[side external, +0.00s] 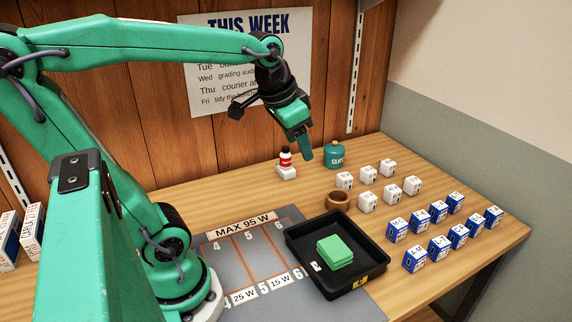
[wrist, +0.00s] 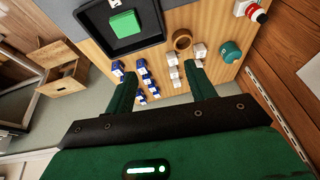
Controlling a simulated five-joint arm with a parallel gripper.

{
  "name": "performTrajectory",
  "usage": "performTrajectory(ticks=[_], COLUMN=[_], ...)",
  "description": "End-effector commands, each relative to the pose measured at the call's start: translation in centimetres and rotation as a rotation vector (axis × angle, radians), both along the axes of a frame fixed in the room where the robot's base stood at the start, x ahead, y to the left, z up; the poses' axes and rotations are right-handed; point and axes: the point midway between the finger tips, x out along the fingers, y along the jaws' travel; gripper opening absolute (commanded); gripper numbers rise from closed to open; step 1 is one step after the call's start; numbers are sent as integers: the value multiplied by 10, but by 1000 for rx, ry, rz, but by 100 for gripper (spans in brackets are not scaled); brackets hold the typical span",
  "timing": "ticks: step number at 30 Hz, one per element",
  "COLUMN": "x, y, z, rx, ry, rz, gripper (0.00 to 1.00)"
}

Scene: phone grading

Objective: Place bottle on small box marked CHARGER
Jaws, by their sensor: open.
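A small red bottle (side external: 285,157) with a white band and a dark cap stands upright, seemingly on top of a small white box (side external: 287,173) near the back wall. In the wrist view the bottle (wrist: 258,14) and the white box (wrist: 243,8) show at the upper right edge. No marking on this box is readable. My gripper (side external: 305,152) is in the air near the bottle, to its right in the side view, and apart from it. In the wrist view my gripper (wrist: 163,82) has its fingers spread with nothing held between them.
A teal canister (side external: 335,155) stands right of the bottle. A brown ring (side external: 338,200), several white boxes (side external: 366,203) and several blue boxes (side external: 438,211) are on the table. A black tray (side external: 309,279) holds green pads (side external: 335,250). A grey numbered mat (side external: 225,262) lies in front.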

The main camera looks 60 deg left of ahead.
Motion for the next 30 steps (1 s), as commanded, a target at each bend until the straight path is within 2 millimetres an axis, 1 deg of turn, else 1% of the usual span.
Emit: performTrajectory(ticks=[1,6,9,12,18,30], x=[-10,-39,-53,-62,-69,-69], y=[-9,-30,-39,-45,-49,-49], z=[-2,-12,-20,-25,-30,-30], rx=[-6,-35,-51,-64,-75,-75], ry=[-21,-72,-94,-112,-123,-122], rz=[-3,5,11,14,18,19], gripper=[55,55,55,55,55,55])
